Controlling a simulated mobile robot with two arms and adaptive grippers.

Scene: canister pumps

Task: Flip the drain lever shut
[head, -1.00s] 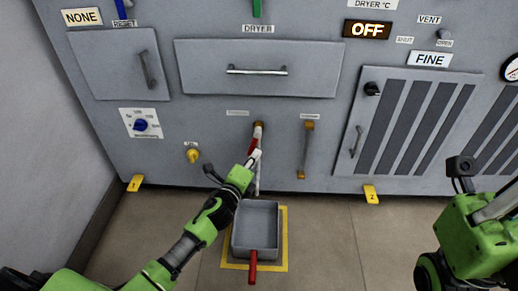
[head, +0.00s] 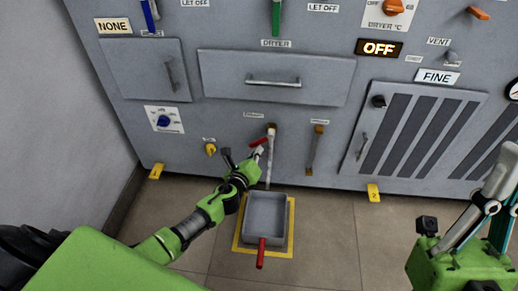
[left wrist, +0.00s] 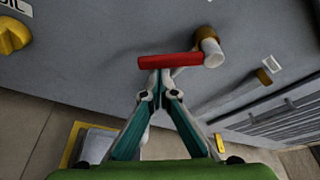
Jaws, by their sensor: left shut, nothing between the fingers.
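The drain lever (head: 260,141) is a red handle on a brass valve at the top of a white drain pipe (head: 268,170) on the grey cabinet front. It lies crosswise to the pipe, pointing left. In the left wrist view the red lever (left wrist: 168,61) runs left from the pipe's top, near the brass fitting (left wrist: 203,33). My left gripper (head: 258,153) is shut and empty, its tips (left wrist: 160,76) just under the lever; I cannot tell whether they touch. My right gripper (head: 497,185) is at the far right, away from the cabinet, and its jaw state is unclear.
A grey pan (head: 248,220) with a red handle stands on a yellow-outlined floor square below the pipe. A second brass-ended pipe (head: 315,150) is to the right. A yellow knob (head: 210,149) is to the left. The floor between pan and right arm is clear.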

